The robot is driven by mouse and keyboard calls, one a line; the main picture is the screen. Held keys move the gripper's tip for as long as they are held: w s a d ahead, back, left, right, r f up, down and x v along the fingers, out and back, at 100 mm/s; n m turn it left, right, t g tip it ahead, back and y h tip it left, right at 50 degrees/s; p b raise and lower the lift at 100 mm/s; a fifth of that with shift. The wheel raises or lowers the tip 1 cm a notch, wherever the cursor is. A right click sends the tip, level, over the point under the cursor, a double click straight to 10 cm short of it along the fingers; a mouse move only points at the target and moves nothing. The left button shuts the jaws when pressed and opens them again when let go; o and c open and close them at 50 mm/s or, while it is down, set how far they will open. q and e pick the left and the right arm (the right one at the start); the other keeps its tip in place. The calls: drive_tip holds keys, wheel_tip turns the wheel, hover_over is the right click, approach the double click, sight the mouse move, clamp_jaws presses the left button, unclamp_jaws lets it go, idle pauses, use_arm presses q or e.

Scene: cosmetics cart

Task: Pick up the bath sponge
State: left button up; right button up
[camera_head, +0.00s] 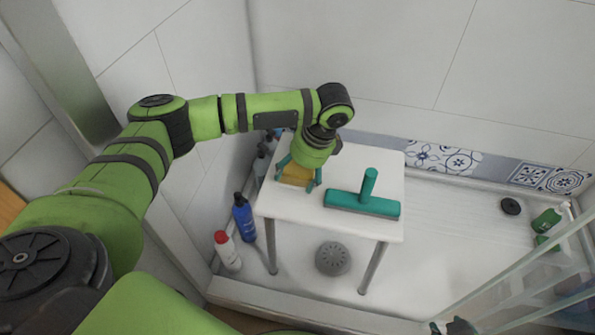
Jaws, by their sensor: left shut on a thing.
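The bath sponge (296,175) is a yellow block near the back left of a white stool (300,209). My left gripper (298,184) reaches down over it from above, with one teal finger on each side. The gripper is shut on the sponge. Its fingers and palm hide part of the sponge, and I cannot tell whether its underside touches the seat. At the bottom edge, dark and green pieces (455,327) may be part of my right gripper, but too little shows to tell its state.
A teal squeegee (362,202) lies on the stool, right of the sponge. A blue bottle (244,218) and a white bottle with a red cap (227,250) stand left of the stool. A grey drain cover (332,259) lies below. A glass panel (535,275) stands at right.

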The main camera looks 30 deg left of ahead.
sight(298, 172)
use_arm(q)
drive_tip(key=shift+s+d+r+p, duration=0.15)
drive_tip(key=shift+d+r+p, duration=0.05)
drive_tip(key=shift+r+p, duration=0.6)
drive_tip(key=shift+r, duration=0.45)
use_arm(e)
drive_tip(key=s+d+f+g, duration=0.2)
drive_tip(key=s+f+g, duration=0.1)
drive_tip(key=s, duration=0.2)
use_arm(q)
wheel_tip(298, 172, up, 5)
drive_tip(key=shift+f+p, duration=0.1)
drive_tip(key=shift+p, duration=0.8)
drive_tip(key=s+d+p, duration=0.4)
drive_tip(key=s+d, duration=0.7)
drive_tip(key=d, duration=0.4)
drive_tip(key=shift+s+d+f, duration=0.2)
drive_tip(key=shift+s+d, duration=0.05)
drive_tip(key=shift+d, duration=0.15)
use_arm(e)
wheel_tip(298, 172, down, 15)
drive_tip(key=s+g, duration=0.1)
drive_tip(key=s, duration=0.1)
drive_tip(key=shift+s+f+g+h, duration=0.2)
drive_tip(key=shift+s+g+h, duration=0.2)
